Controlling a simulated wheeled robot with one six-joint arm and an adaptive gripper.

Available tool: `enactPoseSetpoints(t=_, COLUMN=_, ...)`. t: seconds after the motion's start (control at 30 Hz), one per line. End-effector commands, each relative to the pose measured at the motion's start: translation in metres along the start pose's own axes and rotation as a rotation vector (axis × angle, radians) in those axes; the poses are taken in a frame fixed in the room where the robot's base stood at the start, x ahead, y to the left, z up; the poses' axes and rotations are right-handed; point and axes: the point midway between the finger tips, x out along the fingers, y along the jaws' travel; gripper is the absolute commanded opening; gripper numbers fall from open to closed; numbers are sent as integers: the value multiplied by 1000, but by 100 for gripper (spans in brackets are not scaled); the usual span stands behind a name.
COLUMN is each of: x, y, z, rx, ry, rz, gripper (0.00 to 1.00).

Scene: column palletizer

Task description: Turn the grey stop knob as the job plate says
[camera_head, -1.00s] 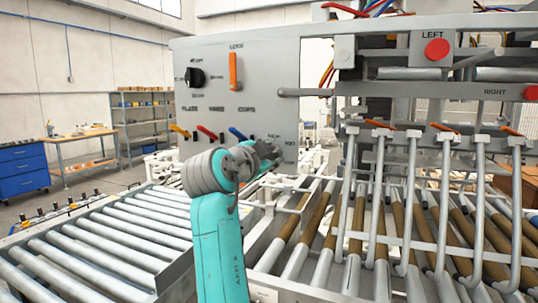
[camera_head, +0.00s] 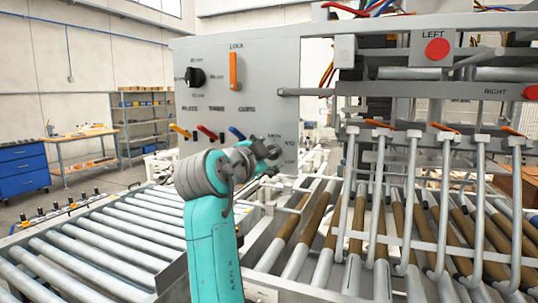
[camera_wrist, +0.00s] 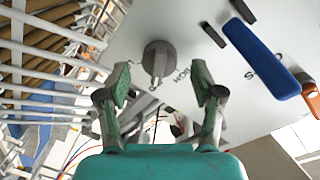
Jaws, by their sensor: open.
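The grey stop knob (camera_wrist: 158,60) is on the light panel in the wrist view, a round base with a raised grip bar pointing down in that picture. Dark lettering, partly blocked, is printed next to it. My gripper (camera_wrist: 160,84) is open, one finger on each side of the knob's lower part in the picture. Nothing is seen held, and I cannot tell whether a finger touches the knob. In the head view my gripper (camera_head: 267,150) is at the panel's lower right and largely covers the knob there. I cannot make out a job plate.
The control panel (camera_head: 262,85) also carries a black rotary knob (camera_head: 195,77), an orange lock handle (camera_head: 233,71) and yellow, red and blue levers. The blue lever (camera_wrist: 262,58) is close to the knob. Roller conveyors (camera_head: 100,240) lie below. Red buttons (camera_head: 437,49) are at right.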

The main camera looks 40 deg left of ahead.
Motion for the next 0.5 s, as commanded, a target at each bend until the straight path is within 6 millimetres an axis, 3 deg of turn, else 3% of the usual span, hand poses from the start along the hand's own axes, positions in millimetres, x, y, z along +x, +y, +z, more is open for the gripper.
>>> enactPoseSetpoints(t=0.3, x=-62, y=0, z=1, rx=1, ry=-2, rz=-3, gripper=67)
enactPoseSetpoints(t=0.5, x=-92, y=0, z=1, rx=1, ry=-1, rz=-1, gripper=67)
